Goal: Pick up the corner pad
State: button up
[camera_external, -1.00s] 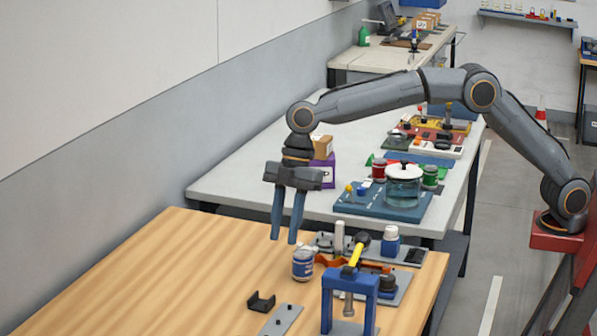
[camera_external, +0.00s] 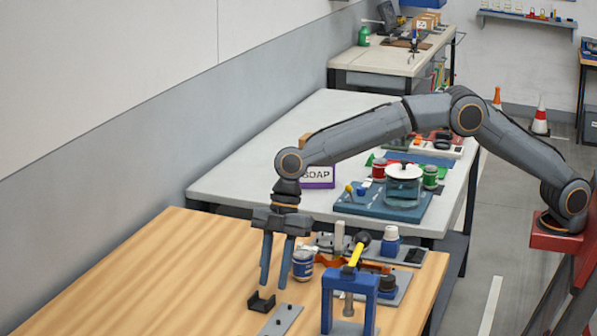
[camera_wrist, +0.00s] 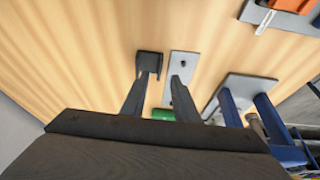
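The corner pad appears to be the small black angled piece (camera_external: 262,303) on the wooden bench, left of a flat grey plate with dark pegs (camera_external: 282,320). In the wrist view the black piece (camera_wrist: 149,62) lies ahead of my left finger, beside the grey plate (camera_wrist: 183,97). My gripper (camera_external: 276,287) points down, open and empty, just above and slightly right of the black piece. In the wrist view my gripper (camera_wrist: 161,78) has its left fingertip overlapping the black piece's near edge and its right fingertip over the plate. Contact cannot be told.
A blue-labelled can (camera_external: 303,265) stands close right of my fingers. A blue press-like frame (camera_external: 350,285) with a yellow-handled tool (camera_external: 355,254) stands further right. A white-capped blue bottle (camera_external: 390,241) is behind. The wooden bench's left side (camera_external: 160,275) is clear.

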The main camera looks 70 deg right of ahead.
aim_at(270, 299)
jog(key=p+x, duration=0.1)
jog(key=x, duration=0.3)
jog(key=shift+f, duration=0.1)
jog(key=shift+c, duration=0.2)
grip_shut()
